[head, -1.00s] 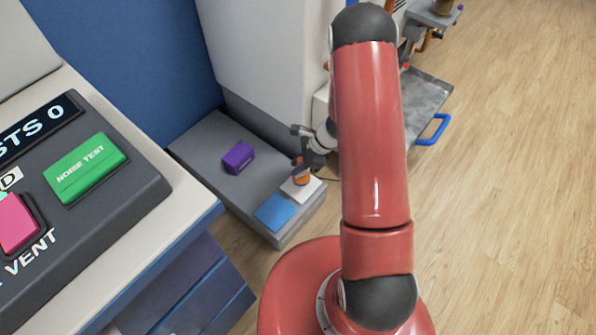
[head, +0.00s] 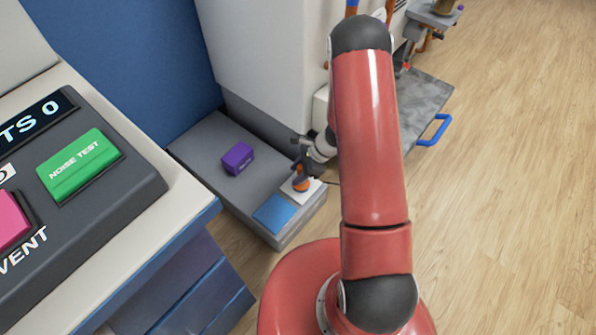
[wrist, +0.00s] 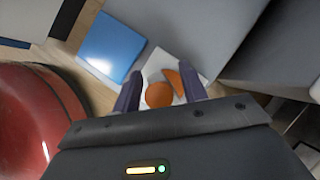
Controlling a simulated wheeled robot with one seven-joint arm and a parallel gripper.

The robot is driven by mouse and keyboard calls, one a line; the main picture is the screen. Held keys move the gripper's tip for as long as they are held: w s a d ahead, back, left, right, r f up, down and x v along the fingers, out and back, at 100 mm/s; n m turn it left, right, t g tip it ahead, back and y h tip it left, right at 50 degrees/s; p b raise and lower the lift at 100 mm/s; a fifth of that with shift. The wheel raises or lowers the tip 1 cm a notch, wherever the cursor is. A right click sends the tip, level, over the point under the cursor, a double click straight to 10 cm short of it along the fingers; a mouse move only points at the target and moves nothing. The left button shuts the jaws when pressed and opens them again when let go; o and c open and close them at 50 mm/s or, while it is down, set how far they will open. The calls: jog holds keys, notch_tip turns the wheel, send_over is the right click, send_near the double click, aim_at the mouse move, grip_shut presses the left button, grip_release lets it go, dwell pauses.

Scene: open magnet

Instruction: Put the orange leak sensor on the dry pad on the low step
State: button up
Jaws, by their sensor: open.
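The orange leak sensor (head: 301,185) rests on a white pad (head: 313,190) near the front right corner of the grey low step (head: 190,143). In the wrist view the sensor shows as a round orange part (wrist: 159,95) and an orange wedge beside it, on the white pad (wrist: 154,66). My gripper (wrist: 163,88) is open, with one finger on each side of the sensor and visible gaps between. In the head view my gripper (head: 300,169) is just above the sensor. A blue pad (head: 274,213) lies beside the white one. No label tells which pad is dry.
A purple box (head: 238,158) sits farther back on the step. A tall pale cabinet (head: 262,60) stands behind it. A console with a green button (head: 79,167) is at left. A grey tray with a blue handle (head: 434,131) is at right. Wooden floor is clear at far right.

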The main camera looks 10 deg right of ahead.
jog(key=shift+r, duration=0.1)
jog(key=shift+d+r, duration=0.1)
jog(key=shift+r, duration=0.15)
jog(key=p+v, duration=0.2)
jog(key=v, duration=0.9)
notch_tip(320, 180, up, 11)
jog(key=s+a+n, duration=0.1)
jog(key=a+n, duration=0.2)
jog(key=n, duration=0.2)
jog(key=s+a+r+n+t+h, duration=0.2)
jog(key=s+r+n+t+h, duration=0.2)
jog(key=s+r+n, duration=1)
jog(key=s+r+h, duration=0.2)
jog(key=s+r, duration=0.4)
jog(key=r, duration=0.1)
jog(key=shift+r+n+t+h, duration=0.25)
jog(key=shift+n+t+h, duration=0.05)
jog(key=shift+n, duration=0.1)
